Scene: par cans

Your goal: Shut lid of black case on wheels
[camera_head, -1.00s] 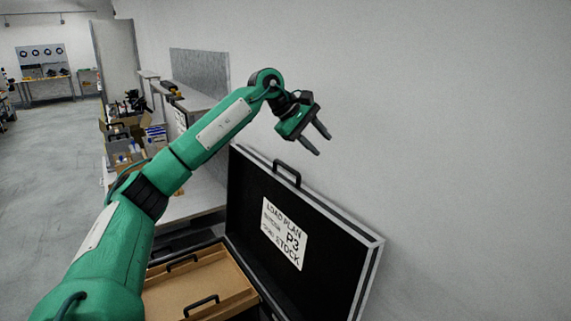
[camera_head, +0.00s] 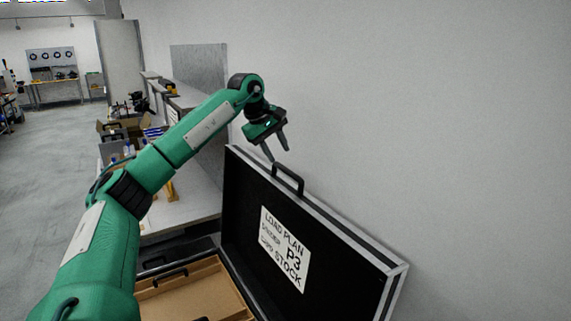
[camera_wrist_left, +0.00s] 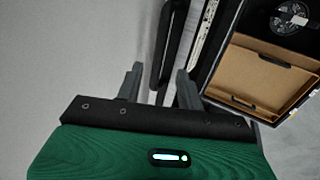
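The black case's lid (camera_head: 335,262) stands raised against the wall side, with silver edges and a white "LOAD PLAN P3 STOCK" label (camera_head: 285,250). A black handle (camera_head: 288,180) sits on its top edge. The case's brown tray (camera_head: 195,292) shows below, cut off by the frame. My left gripper (camera_head: 279,152) is open and empty, fingers pointing down just above the handle. In the left wrist view the two fingers (camera_wrist_left: 160,84) are apart, and the handle (camera_wrist_left: 170,45) shows beyond them, roughly between their tips. I cannot tell whether they touch it. My right gripper is not in view.
A grey wall (camera_head: 460,130) stands close behind the lid. A counter (camera_head: 185,205) with boxes and small items stands to the left of the case. Open concrete floor (camera_head: 50,165) lies at far left.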

